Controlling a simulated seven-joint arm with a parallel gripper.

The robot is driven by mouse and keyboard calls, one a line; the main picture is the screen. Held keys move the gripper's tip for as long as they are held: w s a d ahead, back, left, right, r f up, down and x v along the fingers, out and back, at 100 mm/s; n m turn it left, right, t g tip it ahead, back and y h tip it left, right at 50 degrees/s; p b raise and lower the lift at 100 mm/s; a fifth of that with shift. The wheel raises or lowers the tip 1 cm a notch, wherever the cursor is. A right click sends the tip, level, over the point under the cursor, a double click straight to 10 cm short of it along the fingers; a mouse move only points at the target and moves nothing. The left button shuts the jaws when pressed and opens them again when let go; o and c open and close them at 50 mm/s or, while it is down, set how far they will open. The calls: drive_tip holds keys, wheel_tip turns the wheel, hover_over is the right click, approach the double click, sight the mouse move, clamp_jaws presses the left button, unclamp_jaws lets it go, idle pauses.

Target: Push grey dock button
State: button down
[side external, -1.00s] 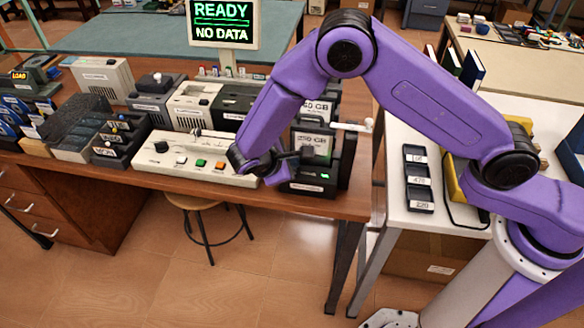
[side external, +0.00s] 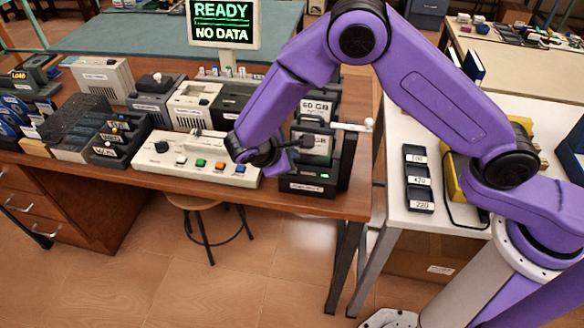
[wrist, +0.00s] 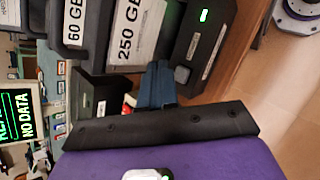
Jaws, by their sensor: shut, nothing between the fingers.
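The black dock (side external: 308,186) stands at the right end of the wooden bench, with a green light on its front. The wrist view shows the dock (wrist: 212,40) with a small grey button (wrist: 182,75) low on its face. Drives labelled 250 GB (wrist: 128,32) and 60 GB (wrist: 74,22) are beside it. My gripper (side external: 303,143) is shut and empty, in front of the dock and drives. In the wrist view its dark fingers (wrist: 158,78) are close beside the grey button. I cannot tell whether they touch it.
A cream control box (side external: 190,165) with coloured buttons sits left of the dock. A screen (side external: 222,22) behind reads READY, NO DATA. Grey devices and dark trays fill the bench to the left. A white table (side external: 400,130) stands at the right, across a gap.

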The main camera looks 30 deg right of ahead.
wheel_tip(320, 180, up, 5)
idle(0.5)
idle(0.3)
drive_tip(key=s+d+r+g+y, duration=0.1)
drive_tip(key=s+d+r+y, duration=0.2)
drive_tip(key=s, duration=0.6)
drive_tip(key=s+d+r+g+y, duration=0.1)
drive_tip(key=s+d+r+y, duration=0.2)
drive_tip(key=s+d, duration=0.5)
drive_tip(key=s+d+r+g+y, duration=0.1)
drive_tip(key=s+d+r+y, duration=0.2)
drive_tip(key=s, duration=0.9)
drive_tip(key=d, duration=0.2)
drive_tip(key=shift+s+d+r+m, duration=0.2)
drive_tip(key=shift+d+r+m, duration=0.05)
drive_tip(key=shift+d+m, duration=0.05)
